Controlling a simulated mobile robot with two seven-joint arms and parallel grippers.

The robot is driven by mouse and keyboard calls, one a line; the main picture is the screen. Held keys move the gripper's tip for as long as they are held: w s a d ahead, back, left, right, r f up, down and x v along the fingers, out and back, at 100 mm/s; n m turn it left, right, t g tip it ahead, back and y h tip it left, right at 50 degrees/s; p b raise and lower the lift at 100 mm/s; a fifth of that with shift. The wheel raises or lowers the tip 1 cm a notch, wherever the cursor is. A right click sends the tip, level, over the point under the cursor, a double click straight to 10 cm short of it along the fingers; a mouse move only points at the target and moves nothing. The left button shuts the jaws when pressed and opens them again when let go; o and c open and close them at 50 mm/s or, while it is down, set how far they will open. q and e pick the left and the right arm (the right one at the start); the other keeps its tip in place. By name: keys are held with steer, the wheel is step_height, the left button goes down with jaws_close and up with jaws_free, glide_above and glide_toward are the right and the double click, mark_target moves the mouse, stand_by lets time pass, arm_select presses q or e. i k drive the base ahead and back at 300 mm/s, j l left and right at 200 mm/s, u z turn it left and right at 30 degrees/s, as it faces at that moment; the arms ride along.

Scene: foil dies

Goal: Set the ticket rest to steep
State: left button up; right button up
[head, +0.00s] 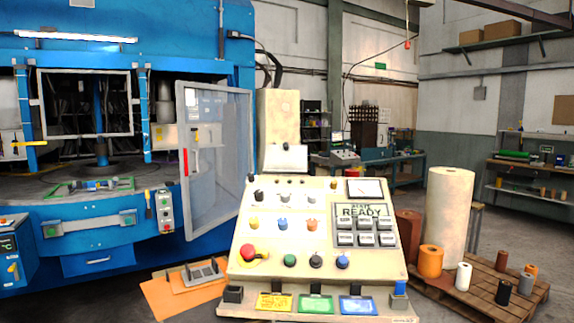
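A beige control console (315,240) stands in the middle of the head view, with a sloping face. A small white plate (284,159) stands at its upper back edge, in front of a beige post (283,115); this may be the ticket rest. It looks close to upright, but its exact tilt setting cannot be told. A small dark knob (286,146) shows at the plate. Neither my left nor my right gripper is in view.
The console carries several knobs, a red mushroom button (247,251) and a READY panel (362,210). Coloured cards (315,304) lie along its front edge. A blue press (100,225) with an open clear door (215,160) is left. Foil rolls (449,215) stand on a pallet (487,290) right.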

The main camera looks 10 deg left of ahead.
mark_target(285, 159)
steer(key=l+u, duration=0.1)
steer(key=u, duration=0.3)
steer(key=i+l+u, duration=0.1)
steer(key=u, duration=0.35)
steer(key=l+u, duration=0.3)
steer(key=l, duration=0.15)
steer(key=l+u, duration=0.25)
steer(key=l, duration=0.2)
steer(key=l+u, duration=0.1)
steer(key=l, duration=0.5)
steer(key=k+l+u, duration=0.1)
steer(key=l, duration=0.5)
steer(key=k+l+u, duration=0.1)
steer(key=l, duration=0.55)
